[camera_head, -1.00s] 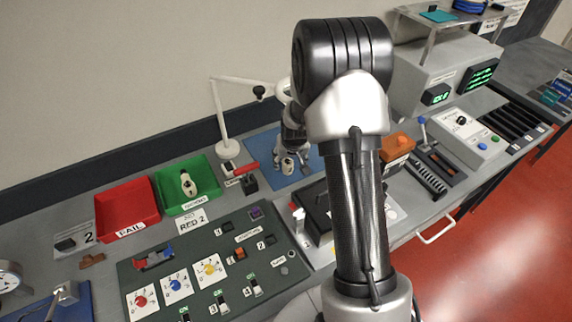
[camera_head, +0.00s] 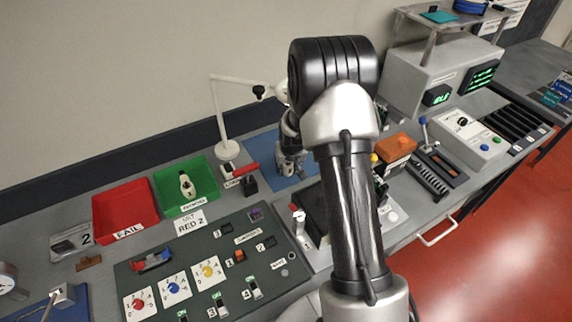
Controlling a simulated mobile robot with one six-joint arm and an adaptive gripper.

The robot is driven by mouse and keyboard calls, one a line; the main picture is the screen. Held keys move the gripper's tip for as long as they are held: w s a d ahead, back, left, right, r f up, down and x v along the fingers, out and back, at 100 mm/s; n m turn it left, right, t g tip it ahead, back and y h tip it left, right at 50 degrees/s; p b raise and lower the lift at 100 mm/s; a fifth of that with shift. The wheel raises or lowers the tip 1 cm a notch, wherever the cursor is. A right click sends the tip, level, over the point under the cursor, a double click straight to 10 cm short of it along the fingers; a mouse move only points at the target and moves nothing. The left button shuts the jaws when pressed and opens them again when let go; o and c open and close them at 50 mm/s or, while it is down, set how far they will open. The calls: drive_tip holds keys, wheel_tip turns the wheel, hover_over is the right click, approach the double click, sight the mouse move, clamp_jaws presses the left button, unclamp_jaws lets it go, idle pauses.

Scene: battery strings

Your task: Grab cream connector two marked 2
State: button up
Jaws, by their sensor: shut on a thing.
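My gripper (camera_head: 291,165) is low over the blue mat (camera_head: 268,149) at the back of the bench, partly behind my own arm. It is shut on a cream connector, which the fingers almost wholly hide, so no mark on it can be read. Another cream connector (camera_head: 186,186) lies in the green tray (camera_head: 205,196) to the left, well apart from my gripper. Its mark is too small to read here.
A red FAIL tray (camera_head: 126,205) stands left of the green tray. A white lamp stand (camera_head: 228,148) rises left of my gripper. A dark switch panel (camera_head: 215,262) lies in front. An orange-topped box (camera_head: 396,144) stands to the right.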

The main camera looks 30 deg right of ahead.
drive_tip(key=c, duration=0.5)
